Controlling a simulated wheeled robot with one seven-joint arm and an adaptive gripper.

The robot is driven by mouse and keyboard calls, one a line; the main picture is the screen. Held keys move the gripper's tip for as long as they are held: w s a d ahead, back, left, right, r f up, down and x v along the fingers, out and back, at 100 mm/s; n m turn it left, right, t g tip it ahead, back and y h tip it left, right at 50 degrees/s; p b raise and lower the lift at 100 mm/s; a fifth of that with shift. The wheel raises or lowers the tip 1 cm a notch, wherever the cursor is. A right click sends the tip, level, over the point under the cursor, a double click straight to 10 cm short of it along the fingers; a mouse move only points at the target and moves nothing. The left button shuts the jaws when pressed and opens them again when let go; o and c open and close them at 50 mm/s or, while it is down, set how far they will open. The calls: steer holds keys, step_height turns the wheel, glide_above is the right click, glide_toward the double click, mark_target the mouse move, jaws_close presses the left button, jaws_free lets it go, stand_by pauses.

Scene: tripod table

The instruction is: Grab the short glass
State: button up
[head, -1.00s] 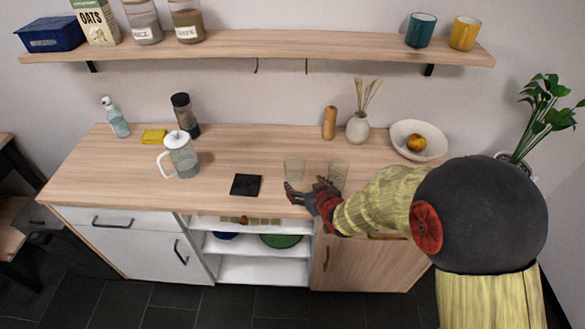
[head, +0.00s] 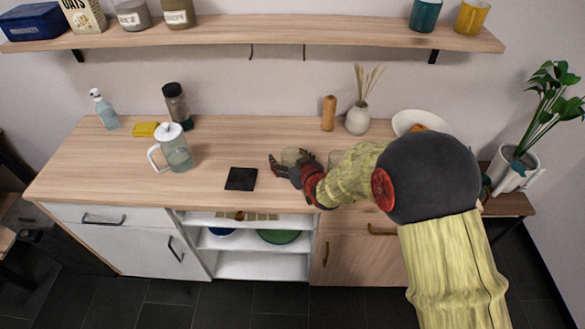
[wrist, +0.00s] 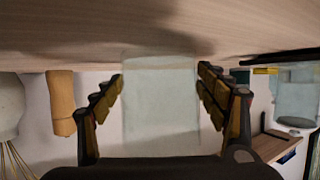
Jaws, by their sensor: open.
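A clear glass (head: 292,155) stands on the counter in front of my gripper (head: 281,166), partly hidden by it in the head view. In the wrist view, which is upside down, the glass (wrist: 160,110) stands between the two spread fingers of my gripper (wrist: 160,82), with a gap on each side. My gripper is open and holds nothing. A second glass (head: 335,157) stands just to the right, mostly hidden behind my arm. I cannot tell the two heights apart clearly.
A black coaster (head: 241,179) and a glass pitcher (head: 177,154) are to the left on the wooden counter (head: 110,170). A wooden mill (head: 329,113), a vase (head: 357,118) and a white bowl (head: 418,120) stand at the back. The shelf above is clear of my arm.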

steer(key=shift+w+a+f, duration=0.1)
steer(key=shift+w+a, duration=0.05)
steer(key=shift+w, duration=0.25)
steer(key=shift+c, duration=0.7)
steer(key=c, duration=1.5)
